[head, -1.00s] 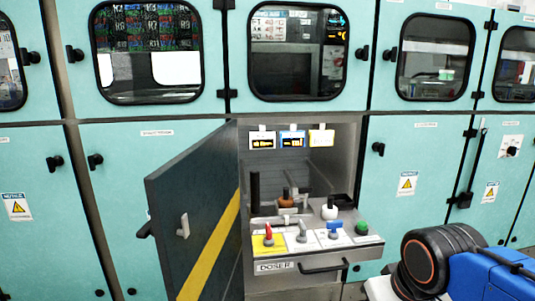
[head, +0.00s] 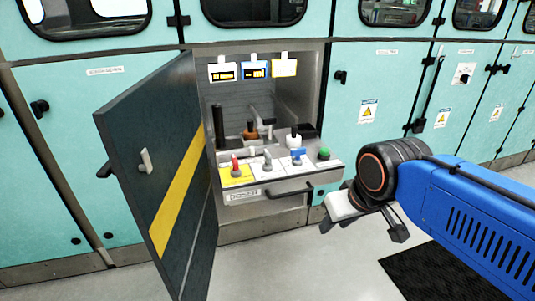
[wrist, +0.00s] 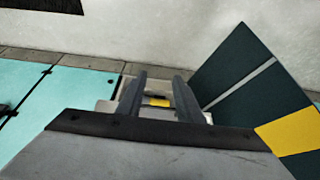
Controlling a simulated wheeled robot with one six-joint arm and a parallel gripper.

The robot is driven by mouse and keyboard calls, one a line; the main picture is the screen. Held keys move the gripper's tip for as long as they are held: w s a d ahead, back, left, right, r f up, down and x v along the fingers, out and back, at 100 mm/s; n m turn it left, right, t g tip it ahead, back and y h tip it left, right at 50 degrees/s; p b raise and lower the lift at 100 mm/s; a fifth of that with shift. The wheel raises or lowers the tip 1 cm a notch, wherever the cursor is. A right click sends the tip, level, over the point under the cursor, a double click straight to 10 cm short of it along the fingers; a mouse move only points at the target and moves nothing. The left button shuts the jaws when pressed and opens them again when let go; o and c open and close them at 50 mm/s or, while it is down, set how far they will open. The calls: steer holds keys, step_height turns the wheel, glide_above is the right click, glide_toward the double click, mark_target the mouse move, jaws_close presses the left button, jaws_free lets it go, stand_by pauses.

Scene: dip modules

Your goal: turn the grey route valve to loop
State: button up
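The grey route valve (head: 267,158) is a small grey lever on a white label, on top of the pulled-out doser drawer (head: 285,193) in the head view. It stands between a red lever (head: 235,168) and a blue lever (head: 297,158). My gripper (wrist: 158,85) is open in the wrist view, its two dark fingers apart with nothing held. In the head view it is right of and in front of the drawer, clear of the valve. A yellow patch shows between the fingers in the wrist view; I cannot make out the valve there.
A dark cabinet door (head: 150,165) with a yellow stripe stands open left of the drawer. A green button (head: 323,153) is at the drawer's right end, and a black handle (head: 290,188) juts from its front. Several small displays hang above. The floor (head: 290,265) in front is clear.

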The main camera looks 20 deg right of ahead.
steer(key=o, duration=0.5)
steer(key=shift+w+r, duration=0.1)
steer(key=shift+o, duration=0.5)
steer(key=w+a+r+n+g, duration=0.1)
steer(key=w+r+n, duration=0.3)
steer(key=w+r, duration=0.2)
steer(key=shift+w+r+n+g+h, duration=0.3)
steer(key=shift+w+r, duration=0.05)
steer(key=shift+w, duration=0.2)
step_height(320, 180, up, 10)
steer(key=n+g+h, duration=0.3)
steer(key=n+h, duration=0.1)
steer(key=n, duration=0.9)
glide_above(267, 154)
steer(key=a, duration=0.7)
steer(key=x, duration=1.7)
steer(key=c, duration=1)
